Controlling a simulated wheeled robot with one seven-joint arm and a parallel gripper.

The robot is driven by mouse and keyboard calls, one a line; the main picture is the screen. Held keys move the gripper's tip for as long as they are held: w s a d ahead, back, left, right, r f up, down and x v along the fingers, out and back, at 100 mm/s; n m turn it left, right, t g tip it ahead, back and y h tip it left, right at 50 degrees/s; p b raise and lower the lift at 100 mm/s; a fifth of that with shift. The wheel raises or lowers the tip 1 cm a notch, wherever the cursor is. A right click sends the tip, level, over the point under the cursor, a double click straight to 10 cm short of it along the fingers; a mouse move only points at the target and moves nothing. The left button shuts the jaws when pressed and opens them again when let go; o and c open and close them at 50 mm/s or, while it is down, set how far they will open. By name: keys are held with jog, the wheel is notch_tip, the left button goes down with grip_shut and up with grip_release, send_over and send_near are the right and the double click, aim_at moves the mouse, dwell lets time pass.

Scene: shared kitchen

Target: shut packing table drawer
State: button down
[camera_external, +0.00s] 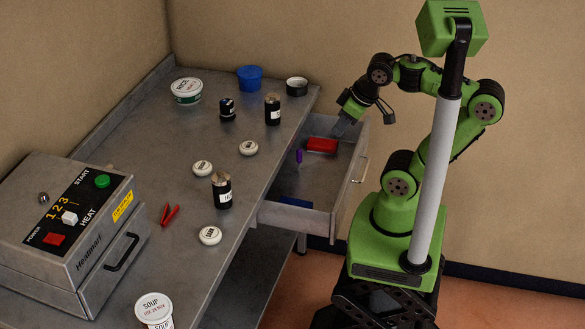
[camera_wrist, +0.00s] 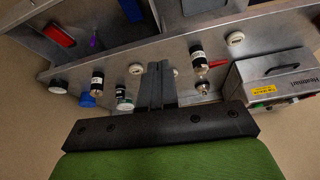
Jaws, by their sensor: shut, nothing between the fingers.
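The packing table (camera_external: 190,130) is grey metal, with its drawer (camera_external: 350,185) pulled open on the right side. The drawer front carries a bar handle (camera_external: 361,169). Inside lie a red box (camera_external: 322,145), a small purple item (camera_external: 299,156) and a flat blue item (camera_external: 295,202). My gripper (camera_external: 340,129) is above the far end of the drawer, near the red box; I cannot tell whether it touches the drawer. In the wrist view its fingers (camera_wrist: 158,68) are together and empty. The red box (camera_wrist: 58,35) shows there at the upper left.
On the tabletop stand a soup tub (camera_external: 187,91), a blue tub (camera_external: 250,77), dark jars (camera_external: 273,109), several white lids (camera_external: 249,148) and red tongs (camera_external: 170,214). A heat-sealing machine (camera_external: 70,230) fills the near left. The floor (camera_external: 490,300) right of my base looks clear.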

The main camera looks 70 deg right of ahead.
jog(key=w+d+f+m+g+y+b, duration=0.1)
jog(key=w+d+f+m+b, duration=0.1)
jog(key=w+d+f+m, duration=0.3)
jog(key=w+d+f+m+g+y+b, duration=0.1)
jog(key=w+d+f+m+g, duration=0.15)
jog(key=w+m, duration=0.4)
jog(key=w+d+f+m+t+y+b, duration=0.2)
jog(key=d+m+t+y, duration=0.1)
jog(key=d+m, duration=0.65)
jog(key=s+d+r+m+t+b, duration=0.1)
jog(key=s+d+r+m+t, duration=0.2)
jog(key=d, duration=0.4)
jog(key=s+d+r+m+t+b, duration=0.1)
jog(key=s+d+m+t, duration=0.2)
jog(key=s+d, duration=0.35)
jog(key=s+d+r+m+t+h, duration=0.2)
jog(key=s+m, duration=0.1)
jog(key=s, duration=0.4)
jog(key=s+d+r+m+t+h+b, duration=0.1)
jog(key=s+d+m+t, duration=0.15)
jog(key=s, duration=0.45)
jog(key=s+d+r+m+t+h, duration=0.2)
jog(key=s+t, duration=0.1)
jog(key=s, duration=0.4)
send_near(359, 162)
jog(key=w, duration=0.4)
jog(key=w+d, duration=0.1)
jog(key=w, duration=0.1)
jog(key=shift+w+f, duration=0.15)
jog(key=shift+w, duration=0.25)
